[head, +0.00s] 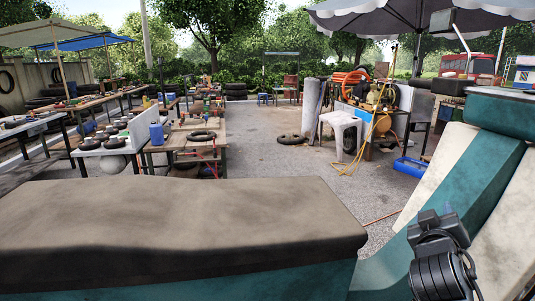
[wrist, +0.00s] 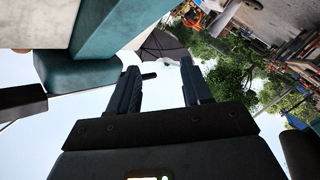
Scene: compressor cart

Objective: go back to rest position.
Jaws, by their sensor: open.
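My gripper (wrist: 158,68) shows in the wrist view with its two dark fingers apart. Nothing is held between them; sky and a dark umbrella canopy (wrist: 165,46) show beyond. The wrist view is tilted, with ground and stalls at the upper right and sky below. In the head view I cannot make out the fingers. The compressor (head: 382,122) with orange and yellow hoses stands on the right, well beyond my arm.
A white stool (head: 341,122) stands left of the compressor, with a blue tray (head: 411,166) on the ground to its right. Tables with tools and tyres (head: 202,135) line the left. A large umbrella (head: 420,14) hangs over the right. Open paving (head: 270,155) lies between.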

